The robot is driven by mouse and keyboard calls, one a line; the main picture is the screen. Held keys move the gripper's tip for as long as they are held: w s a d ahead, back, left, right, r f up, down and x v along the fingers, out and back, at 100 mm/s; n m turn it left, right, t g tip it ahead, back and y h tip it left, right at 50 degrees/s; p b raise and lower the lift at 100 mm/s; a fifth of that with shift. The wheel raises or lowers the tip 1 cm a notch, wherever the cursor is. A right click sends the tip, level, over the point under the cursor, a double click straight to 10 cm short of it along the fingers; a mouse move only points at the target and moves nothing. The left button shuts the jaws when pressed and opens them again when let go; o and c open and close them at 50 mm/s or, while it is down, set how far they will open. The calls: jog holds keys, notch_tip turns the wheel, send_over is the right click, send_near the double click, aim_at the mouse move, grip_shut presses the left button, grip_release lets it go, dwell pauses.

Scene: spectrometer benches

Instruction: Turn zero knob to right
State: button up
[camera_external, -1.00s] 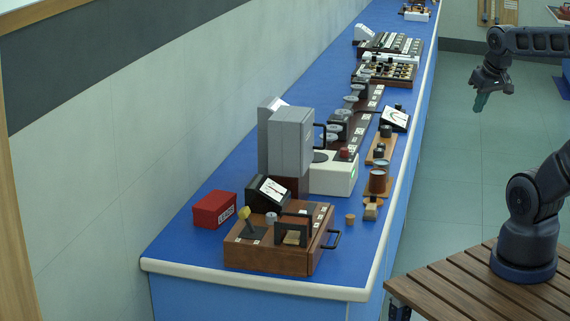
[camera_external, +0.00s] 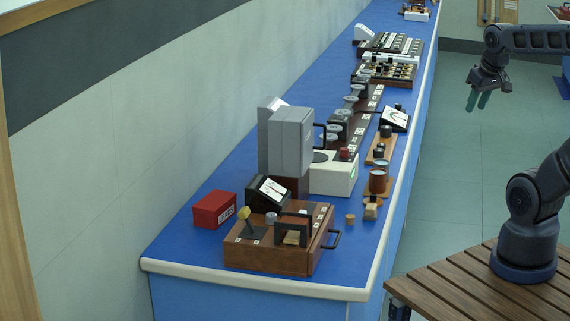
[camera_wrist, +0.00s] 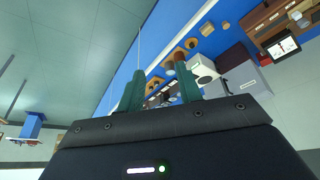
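My gripper (camera_external: 477,101) hangs above the floor to the right of the bench, well away from it. Its two green fingers are apart, with nothing between them; they also show in the wrist view (camera_wrist: 160,90). A small light grey knob (camera_external: 271,217) sits on the wooden instrument box (camera_external: 268,259) at the near end of the bench, in front of a black dial meter (camera_external: 268,193). I cannot read a label on it, so I cannot tell if it is the zero knob. The box also shows in the wrist view at the upper right (camera_wrist: 264,17).
The box carries a yellow-topped lever (camera_external: 244,213) and a black side handle (camera_external: 334,239). A red box (camera_external: 213,210), a tall grey housing (camera_external: 291,145) and a second meter (camera_external: 396,118) stand on the blue bench (camera_external: 188,248). The floor between bench and gripper is clear.

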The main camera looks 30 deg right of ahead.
jog(key=shift+o, duration=1)
jog(key=w+a+r+n+g, duration=0.1)
jog(key=w+a+n, duration=0.5)
jog(key=w+a, duration=0.2)
jog(key=shift+w+a+r, duration=0.15)
jog(key=shift+w+a, duration=0.2)
jog(key=shift+w, duration=0.8)
jog(key=n+g, duration=0.4)
jog(key=n, duration=1.3)
send_over(271, 214)
notch_tip(271, 214, down, 18)
notch_tip(271, 214, down, 10)
jog(key=shift+r, duration=0.15)
jog(key=shift+s, duration=0.1)
jog(key=c, duration=1)
